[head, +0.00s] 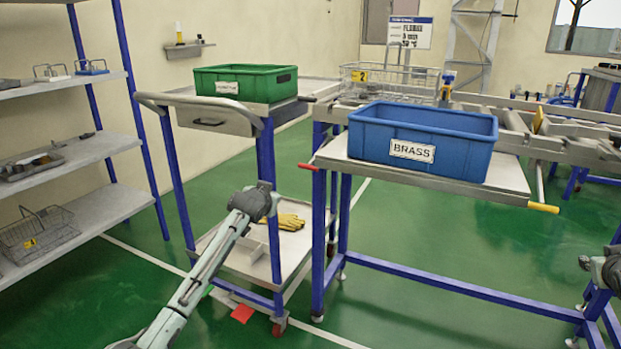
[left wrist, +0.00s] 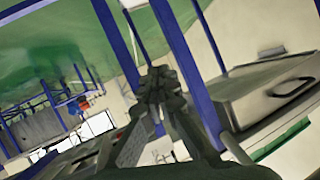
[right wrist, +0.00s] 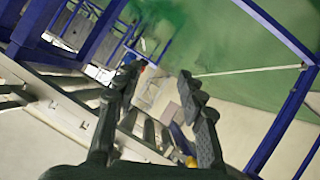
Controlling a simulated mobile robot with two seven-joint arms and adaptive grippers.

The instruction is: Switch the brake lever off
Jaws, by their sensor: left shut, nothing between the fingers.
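A flat red pedal-like piece (head: 242,313) shows low at the front of the blue-legged trolley (head: 176,185), with a small green piece (head: 208,290) to its left. I cannot tell for certain which part is the brake lever. A red-ended handle (head: 308,167) and a yellow-ended handle (head: 543,208) stick out of the bench under the blue crate. My left gripper (left wrist: 158,78) is shut and empty; in the head view my left arm's end is in front of the trolley, above the red piece. My right gripper (right wrist: 160,75) is open and empty, its arm at the right edge in the head view.
A green crate (head: 245,84) sits on the trolley and a blue crate (head: 423,139) marked BRASS on the bench. Yellow gloves (head: 287,222) lie on the trolley's lower shelf. Shelving (head: 90,165) stands left. Green floor (head: 430,310) is open at the front.

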